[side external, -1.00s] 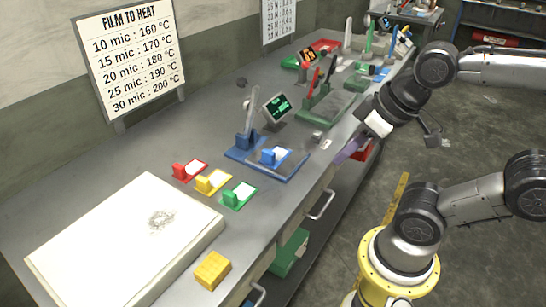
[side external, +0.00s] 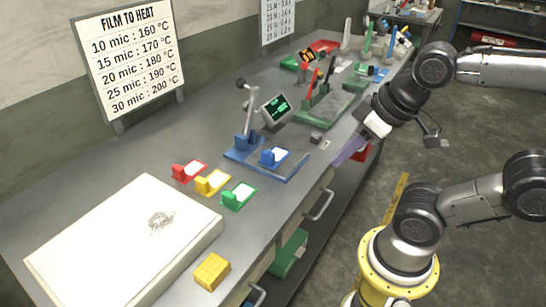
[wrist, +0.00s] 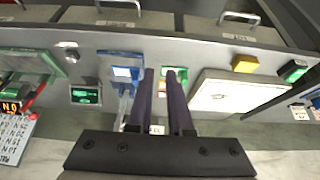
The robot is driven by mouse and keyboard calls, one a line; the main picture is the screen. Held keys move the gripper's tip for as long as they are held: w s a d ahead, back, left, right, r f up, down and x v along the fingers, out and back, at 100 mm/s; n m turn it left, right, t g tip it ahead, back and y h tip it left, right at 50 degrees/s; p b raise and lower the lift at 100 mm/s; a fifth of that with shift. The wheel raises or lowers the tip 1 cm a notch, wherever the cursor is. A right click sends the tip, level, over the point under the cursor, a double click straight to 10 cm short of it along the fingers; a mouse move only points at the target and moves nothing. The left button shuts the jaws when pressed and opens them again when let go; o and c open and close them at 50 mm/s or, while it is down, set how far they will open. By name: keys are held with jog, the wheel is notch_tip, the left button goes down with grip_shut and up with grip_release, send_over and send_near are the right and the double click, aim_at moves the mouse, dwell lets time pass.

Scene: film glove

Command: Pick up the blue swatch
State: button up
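The blue swatch (side external: 275,156), a small blue piece with a white face, sits on the blue base (side external: 292,174) of the blue station on the bench. It also shows in the wrist view (wrist: 122,73), just left of my fingers. My gripper (side external: 345,156) is at the bench's front edge, to the right of the swatch and apart from it. In the wrist view, its two purple fingers (wrist: 159,72) stand apart with nothing held between them.
Red (side external: 189,171), yellow (side external: 213,182) and green (side external: 239,196) swatches lie left of the blue station. A lever (side external: 249,115) and a screen (side external: 276,109) rise behind the blue swatch. A white slab (side external: 125,245) and yellow block (side external: 212,271) are nearer. A green station (side external: 322,112) stands beyond.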

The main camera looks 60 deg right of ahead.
jog(key=o, duration=0.6)
jog(key=shift+c, duration=0.2)
jog(key=shift+w, duration=0.1)
jog(key=w+d+r+n+t, duration=0.1)
jog(key=w+r+t, duration=0.5)
jog(key=w, duration=0.4)
jog(key=n+t+y, duration=0.2)
jog(key=n+t, duration=0.2)
jog(key=t, duration=0.2)
send_over(274, 155)
jog(key=s+a, duration=0.2)
jog(key=a, duration=0.2)
notch_tip(274, 155, down, 8)
jog(key=s+d+f+m, duration=0.1)
jog(key=f, duration=0.2)
jog(key=s+d+f+m+h, duration=0.1)
jog(key=s+f+m, duration=0.1)
jog(key=f, duration=0.1)
jog(key=s+d+f+m+g, duration=0.1)
jog(key=s+f, duration=0.1)
jog(key=f, duration=0.2)
jog(key=shift+f+m+h, duration=0.1)
jog(key=shift+m+h, duration=0.3)
jog(key=shift+d, duration=0.35)
jog(key=shift+w+f, duration=0.2)
jog(key=shift+w, duration=1)
jog(key=shift+w+f, duration=0.15)
jog(key=shift+w, duration=1.1)
jog(key=shift+w+f, duration=0.2)
jog(key=shift+w, duration=1)
